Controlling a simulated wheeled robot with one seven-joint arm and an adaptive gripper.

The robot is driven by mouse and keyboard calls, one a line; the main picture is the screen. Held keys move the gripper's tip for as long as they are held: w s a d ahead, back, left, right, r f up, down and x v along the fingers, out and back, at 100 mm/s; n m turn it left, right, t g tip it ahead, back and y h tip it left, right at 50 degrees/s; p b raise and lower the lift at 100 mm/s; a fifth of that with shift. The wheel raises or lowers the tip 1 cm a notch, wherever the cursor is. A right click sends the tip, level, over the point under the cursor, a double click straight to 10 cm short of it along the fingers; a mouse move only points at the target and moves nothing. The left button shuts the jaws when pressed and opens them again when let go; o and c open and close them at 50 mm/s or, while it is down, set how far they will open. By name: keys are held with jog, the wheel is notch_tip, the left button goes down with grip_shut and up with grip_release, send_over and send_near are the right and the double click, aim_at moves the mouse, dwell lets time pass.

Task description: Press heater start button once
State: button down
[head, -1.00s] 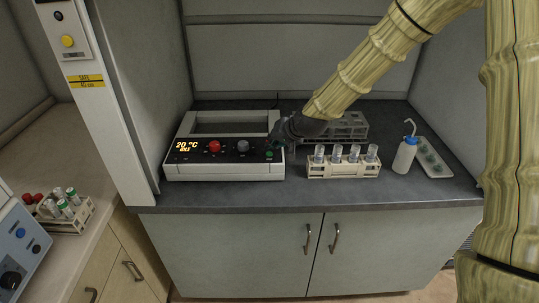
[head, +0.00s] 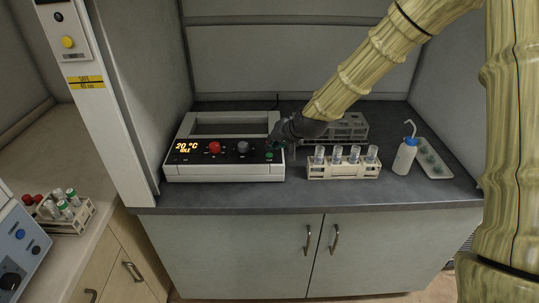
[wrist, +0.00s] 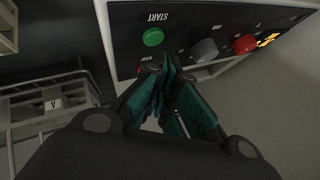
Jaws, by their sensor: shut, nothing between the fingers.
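The heater (head: 225,171) is a white unit with a black front panel and a display reading 20 °C and IDLE. Its green start button (head: 269,155) is at the panel's right end. In the wrist view the green button (wrist: 153,37) is lit by no visible glow and sits by the upside-down word START. A red button by the word STOP (wrist: 140,70) is partly hidden by my fingers. My gripper (wrist: 166,66) is shut and empty, its fingertips close to the STOP area beside the green button. I cannot tell whether they touch the panel.
A red knob (head: 214,147) and a grey knob (head: 243,146) stick out of the panel. A rack of vials (head: 344,171), a grey rack (head: 350,128), a wash bottle (head: 405,156) and a tray (head: 436,168) stand to the right. The front counter strip is clear.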

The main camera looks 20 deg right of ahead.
aim_at(272, 155)
jog(key=shift+f, duration=0.15)
jog(key=shift+f, duration=0.3)
jog(key=shift+f+b, duration=0.35)
jog(key=shift+f, duration=0.05)
dwell(0.9)
jog(key=shift+r, duration=0.15)
jog(key=shift+r+p, duration=0.6)
jog(key=shift+r, duration=0.1)
dwell(0.3)
jog(key=shift+r+p, duration=1.7)
jog(key=shift+r, duration=0.8)
